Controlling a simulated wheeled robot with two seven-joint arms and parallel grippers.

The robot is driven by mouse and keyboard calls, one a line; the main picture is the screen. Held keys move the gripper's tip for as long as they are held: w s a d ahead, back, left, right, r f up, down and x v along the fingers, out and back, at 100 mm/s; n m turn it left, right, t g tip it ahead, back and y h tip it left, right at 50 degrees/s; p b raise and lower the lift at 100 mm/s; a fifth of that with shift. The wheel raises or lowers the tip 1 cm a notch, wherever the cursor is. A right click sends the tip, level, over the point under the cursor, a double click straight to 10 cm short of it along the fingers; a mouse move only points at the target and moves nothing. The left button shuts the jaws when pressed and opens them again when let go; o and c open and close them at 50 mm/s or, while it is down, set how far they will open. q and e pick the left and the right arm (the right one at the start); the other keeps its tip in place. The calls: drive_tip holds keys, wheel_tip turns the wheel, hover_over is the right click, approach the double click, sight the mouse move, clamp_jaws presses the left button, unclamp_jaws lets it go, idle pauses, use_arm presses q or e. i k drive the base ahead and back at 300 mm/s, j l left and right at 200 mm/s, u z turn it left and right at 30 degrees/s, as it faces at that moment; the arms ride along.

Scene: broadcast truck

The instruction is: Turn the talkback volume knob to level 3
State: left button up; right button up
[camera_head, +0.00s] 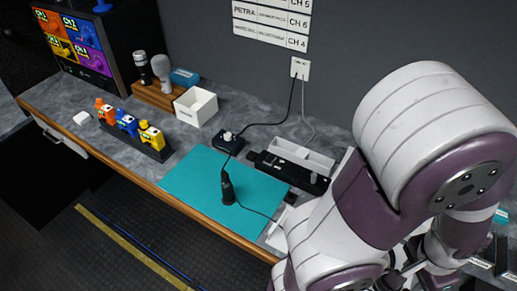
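I cannot make out a talkback volume knob or its level marks for certain. A small black box (229,141) with a pale round piece on top sits on the counter behind the teal mat; I cannot tell whether that piece is a knob. My large white and purple arm covers the right part of the counter and may hide a panel there. Grey and dark parts that look like my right gripper (402,273) show at the bottom right, partly behind the arm; their opening cannot be read. My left gripper is not in view.
The teal mat (190,172) holds a black upright device (228,188) with a cable. A black rack (137,140) carries orange, blue and yellow units. A white open box (196,107), a monitor (80,45) and a wall socket (300,68) with cables stand farther back.

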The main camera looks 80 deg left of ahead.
sight(227, 136)
drive_tip(key=u, duration=3)
